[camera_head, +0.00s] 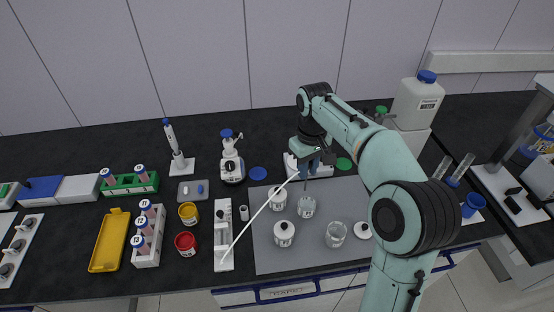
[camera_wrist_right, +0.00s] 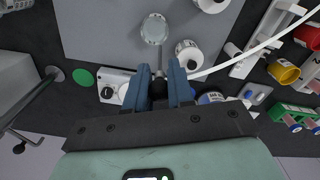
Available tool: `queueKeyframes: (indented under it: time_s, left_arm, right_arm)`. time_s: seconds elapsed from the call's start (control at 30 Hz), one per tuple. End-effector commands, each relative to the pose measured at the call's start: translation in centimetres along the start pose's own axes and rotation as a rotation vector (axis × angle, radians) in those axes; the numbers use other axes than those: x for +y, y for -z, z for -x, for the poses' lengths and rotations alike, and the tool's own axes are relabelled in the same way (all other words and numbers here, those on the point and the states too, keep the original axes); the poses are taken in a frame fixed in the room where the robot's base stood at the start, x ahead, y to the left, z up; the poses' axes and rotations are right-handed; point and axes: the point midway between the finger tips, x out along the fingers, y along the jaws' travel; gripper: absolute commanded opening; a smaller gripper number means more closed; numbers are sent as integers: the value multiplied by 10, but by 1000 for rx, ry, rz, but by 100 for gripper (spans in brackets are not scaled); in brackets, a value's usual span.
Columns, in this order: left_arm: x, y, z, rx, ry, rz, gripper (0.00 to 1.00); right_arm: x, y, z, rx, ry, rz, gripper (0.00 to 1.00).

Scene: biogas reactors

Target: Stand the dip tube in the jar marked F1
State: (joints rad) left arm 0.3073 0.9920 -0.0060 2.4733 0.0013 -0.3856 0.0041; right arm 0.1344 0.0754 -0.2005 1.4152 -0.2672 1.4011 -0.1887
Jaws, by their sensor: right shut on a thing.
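My right gripper (camera_head: 313,170) is shut on the dark head of the dip tube, above the grey mat (camera_head: 277,260); its fingers also show in the right wrist view (camera_wrist_right: 158,88). The thin grey dip tube (camera_head: 305,187) points down from the fingers towards an open glass jar (camera_head: 307,209). A white hose (camera_head: 262,209) runs from the gripper to a white holder (camera_head: 223,240). The open jar also shows in the wrist view (camera_wrist_right: 155,30). I cannot tell whether the tube's tip is inside the jar. No F1 mark is readable. My left gripper is not in view.
White-lidded jars (camera_head: 284,236) (camera_head: 278,199) stand left of the open jar. Another open glass jar (camera_head: 336,235) and a loose white lid (camera_head: 362,231) are to the right. Red (camera_head: 185,243) and yellow (camera_head: 188,212) pots stand further left. The mat's front part is clear.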

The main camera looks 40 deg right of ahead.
Motion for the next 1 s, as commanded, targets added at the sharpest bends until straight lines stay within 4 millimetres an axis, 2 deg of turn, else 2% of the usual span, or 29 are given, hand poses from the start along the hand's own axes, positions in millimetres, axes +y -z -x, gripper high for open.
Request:
queueKeyframes:
  time_s: [0.1, 0.37, 0.7, 1.0]
  left_arm:
    - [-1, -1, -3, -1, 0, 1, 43]
    - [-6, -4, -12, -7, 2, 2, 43]
    - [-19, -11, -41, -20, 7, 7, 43]
    - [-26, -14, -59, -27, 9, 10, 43]
  right_arm:
    - [9, -8, -6, 1, -1, -1, 0]
    - [10, -9, -17, 1, -2, 1, 0]
    - [10, -8, -47, 1, -2, 1, 0]
    - [10, -8, -76, 0, -2, 0, 0]
